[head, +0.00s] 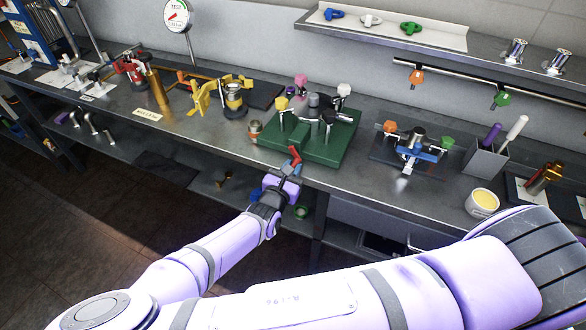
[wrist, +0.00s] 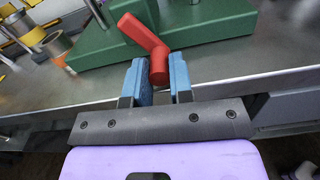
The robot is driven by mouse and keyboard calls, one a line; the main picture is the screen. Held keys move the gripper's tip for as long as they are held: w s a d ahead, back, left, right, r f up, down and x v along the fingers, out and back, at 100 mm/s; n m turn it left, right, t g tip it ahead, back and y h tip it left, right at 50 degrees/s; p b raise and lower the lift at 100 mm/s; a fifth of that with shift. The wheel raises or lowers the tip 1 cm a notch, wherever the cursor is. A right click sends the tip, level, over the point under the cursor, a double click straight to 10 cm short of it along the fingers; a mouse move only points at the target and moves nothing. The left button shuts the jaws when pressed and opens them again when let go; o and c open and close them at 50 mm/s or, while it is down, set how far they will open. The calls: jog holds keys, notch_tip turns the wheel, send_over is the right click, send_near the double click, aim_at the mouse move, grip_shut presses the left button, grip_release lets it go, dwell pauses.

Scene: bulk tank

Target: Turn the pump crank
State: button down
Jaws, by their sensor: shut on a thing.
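A bent red crank-like handle (wrist: 143,36) is between the blue fingers of my gripper (wrist: 160,78) in the wrist view. The fingers are shut on its near end. In the head view the red handle (head: 295,156) shows at the bench's front edge, before a green base (head: 318,151). My gripper (head: 291,168) is just in front of that edge. The red handle's far end overlaps the green base in the wrist view (wrist: 210,22). I cannot tell whether it is joined to it.
Several coloured knobs and metal posts stand on the green base. A small copper-coloured cylinder (head: 255,127) stands left of it. A blue clamp fixture (head: 417,149) and a yellow-filled cup (head: 482,202) are to the right. A shelf (head: 440,52) hangs above. The lower shelf lies below the bench.

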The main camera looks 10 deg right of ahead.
jog(key=shift+a+m, duration=0.1)
jog(key=shift+m, duration=0.2)
jog(key=c, duration=1)
grip_release()
jog(key=shift+a, duration=0.1)
jog(key=v, duration=1)
jog(key=shift+s+a+f, duration=0.1)
jog(key=shift+s+a, duration=0.05)
jog(key=shift+s, duration=0.15)
